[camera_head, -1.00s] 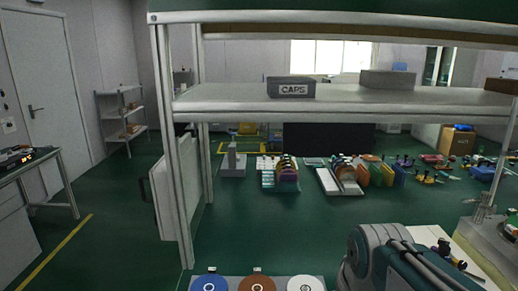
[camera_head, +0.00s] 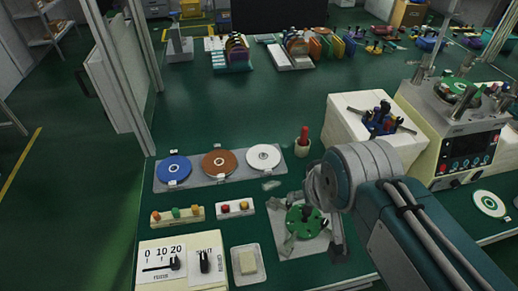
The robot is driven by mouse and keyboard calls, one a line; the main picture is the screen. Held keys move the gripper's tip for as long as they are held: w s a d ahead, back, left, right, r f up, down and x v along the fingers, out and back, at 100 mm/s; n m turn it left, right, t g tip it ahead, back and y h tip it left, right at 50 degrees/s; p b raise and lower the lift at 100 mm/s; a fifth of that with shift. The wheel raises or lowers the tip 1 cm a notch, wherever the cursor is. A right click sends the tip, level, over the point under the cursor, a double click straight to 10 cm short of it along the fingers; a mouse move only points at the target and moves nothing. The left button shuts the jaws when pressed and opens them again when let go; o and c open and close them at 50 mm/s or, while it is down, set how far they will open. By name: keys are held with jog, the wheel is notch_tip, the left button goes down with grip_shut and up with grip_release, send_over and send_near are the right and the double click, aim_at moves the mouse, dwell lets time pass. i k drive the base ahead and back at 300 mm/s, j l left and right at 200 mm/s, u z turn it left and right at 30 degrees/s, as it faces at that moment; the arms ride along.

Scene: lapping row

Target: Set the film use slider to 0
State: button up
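A white panel (camera_head: 158,262) marked 0, 10, 20 lies at the bottom left of the bench; its small lettering is too small to read. Its black slider knob (camera_head: 176,264) sits at the right end of a dark slot, below the 20. My arm comes in from the lower right and bends down. My gripper (camera_head: 337,238) is partly hidden behind my arm, beside a green disc with a dark knob (camera_head: 305,220), well right of the slider panel. I cannot tell how far its fingers are apart.
A panel with a black rotary knob (camera_head: 204,262) adjoins the slider panel. A tray with a pale block (camera_head: 247,262) lies right of it. Button strips (camera_head: 177,214) and a rack of three discs (camera_head: 218,161) lie behind. A machine (camera_head: 460,130) stands at right.

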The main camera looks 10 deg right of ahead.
aim_at(174, 261)
jog(key=u, duration=0.4)
jog(key=k+u, duration=0.1)
jog(key=u, duration=0.25)
jog(key=k+u, duration=0.1)
jog(key=u, duration=0.65)
